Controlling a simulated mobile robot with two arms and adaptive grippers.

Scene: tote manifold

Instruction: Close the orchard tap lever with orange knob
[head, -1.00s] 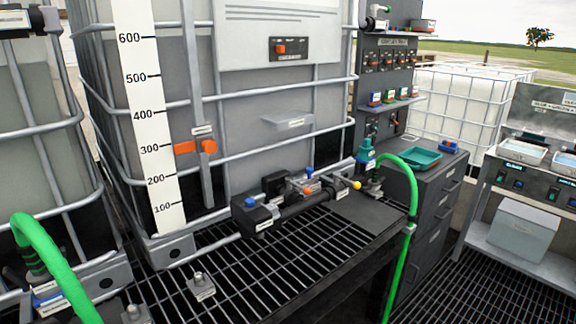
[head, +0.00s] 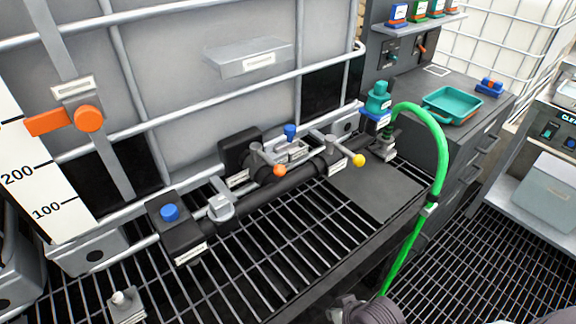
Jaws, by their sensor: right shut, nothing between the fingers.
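The manifold is a black pipe (head: 255,195) running along the tank's front, with several levers. The lever with the small orange knob (head: 279,170) is near its middle. Its short grey arm slants from the valve body toward the front right, and the knob sits over the pipe's upper side. A lever with a blue knob (head: 290,131) stands just behind and right of it; one with a yellow knob (head: 358,160) is farther right. The labels are too small to read. My right gripper (head: 338,312) is shut and empty at the bottom edge, partly cut off, well below and apart from the orange knob. My left gripper is out of view.
A larger orange knob (head: 88,119) sits on the tank's level gauge. A green hose (head: 441,150) arches at the pipe's right end and hangs down past the grating (head: 262,280). A teal tray (head: 453,105) stands on the cabinet.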

